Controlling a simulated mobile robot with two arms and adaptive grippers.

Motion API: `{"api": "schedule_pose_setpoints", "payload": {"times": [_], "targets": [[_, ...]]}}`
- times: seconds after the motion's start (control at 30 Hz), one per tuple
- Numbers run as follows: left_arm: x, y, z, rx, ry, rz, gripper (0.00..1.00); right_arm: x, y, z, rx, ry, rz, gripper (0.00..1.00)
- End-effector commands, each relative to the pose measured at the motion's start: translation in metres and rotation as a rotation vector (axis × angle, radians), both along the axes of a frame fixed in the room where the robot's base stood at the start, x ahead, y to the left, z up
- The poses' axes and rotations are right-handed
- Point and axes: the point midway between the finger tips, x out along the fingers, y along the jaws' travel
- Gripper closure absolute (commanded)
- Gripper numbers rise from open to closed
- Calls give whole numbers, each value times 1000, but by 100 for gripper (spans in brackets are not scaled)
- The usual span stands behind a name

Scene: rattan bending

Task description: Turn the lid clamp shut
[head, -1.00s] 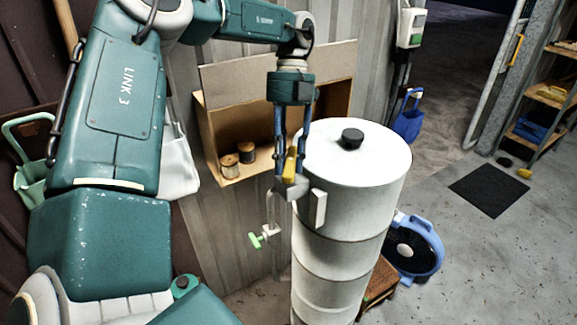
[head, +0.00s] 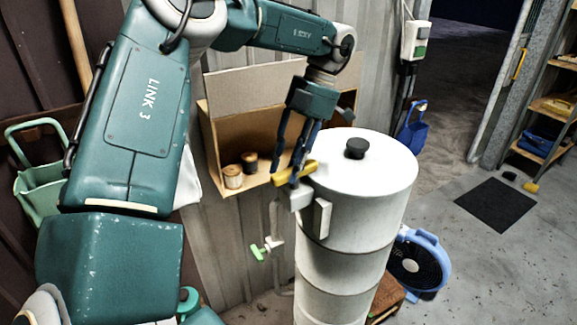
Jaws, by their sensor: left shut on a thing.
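The tall white steam cylinder (head: 362,225) stands upright with its round white lid (head: 385,165) on top. The lid has a black knob (head: 355,149). The clamp with a yellow handle (head: 309,168) sits at the lid's left edge, above a pale bracket (head: 322,217) on the cylinder's side. My left gripper (head: 293,178) reaches down from above, tilted, with its blue fingers shut on the yellow handle. The fingers hide part of the handle and clamp. My right gripper is not in view.
A wooden wall box (head: 209,140) with two spools (head: 233,177) is behind the gripper. A pipe with a green-handled valve (head: 258,252) stands left of the cylinder. A blue fan (head: 428,262) is on the floor at right. Open floor lies further right.

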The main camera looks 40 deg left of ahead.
Motion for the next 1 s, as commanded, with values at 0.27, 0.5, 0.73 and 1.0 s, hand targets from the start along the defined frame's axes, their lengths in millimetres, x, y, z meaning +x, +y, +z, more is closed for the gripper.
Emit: {"api": "schedule_pose_setpoints", "payload": {"times": [0.27,0.5,0.73,1.0], "targets": [[3,0,3,-1,-9,-75,96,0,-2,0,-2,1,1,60],[3,0,3,0,-10,-89,96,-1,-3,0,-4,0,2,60],[3,0,3,0,-10,-90,96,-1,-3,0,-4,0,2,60],[2,0,2,-1,-6,-87,50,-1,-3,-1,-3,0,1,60]]}}
